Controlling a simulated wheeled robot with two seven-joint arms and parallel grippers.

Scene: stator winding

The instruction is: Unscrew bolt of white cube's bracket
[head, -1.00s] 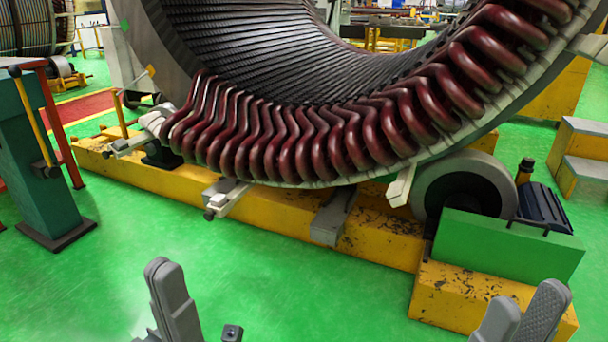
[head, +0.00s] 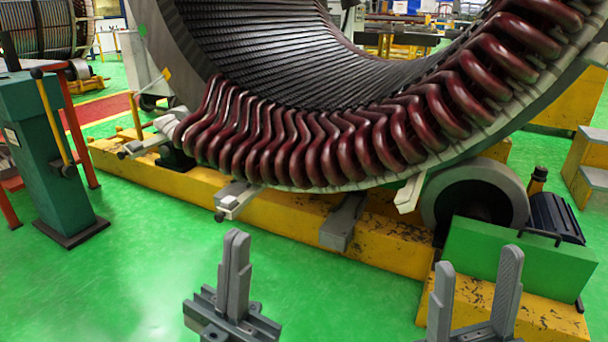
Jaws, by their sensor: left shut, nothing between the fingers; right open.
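A whitish block on a grey bracket (head: 236,197) sticks out from the yellow base beam below the coils, with a dark bolt end (head: 219,216) at its front. A similar pale bracket (head: 143,145) lies further left on the beam. I cannot tell which one is the white cube's bracket. My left gripper (head: 236,236) is shut and empty, fingers pointing up, in front of and below the middle bracket, not visibly touching it. My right gripper (head: 477,256) is open and empty, in front of the green block at the right.
The large stator with dark red coils (head: 290,145) rises above the yellow beam (head: 290,215). A grey roller (head: 472,195) and a green block (head: 515,262) stand at the right. A green post (head: 45,165) stands at the left. The green floor between is clear.

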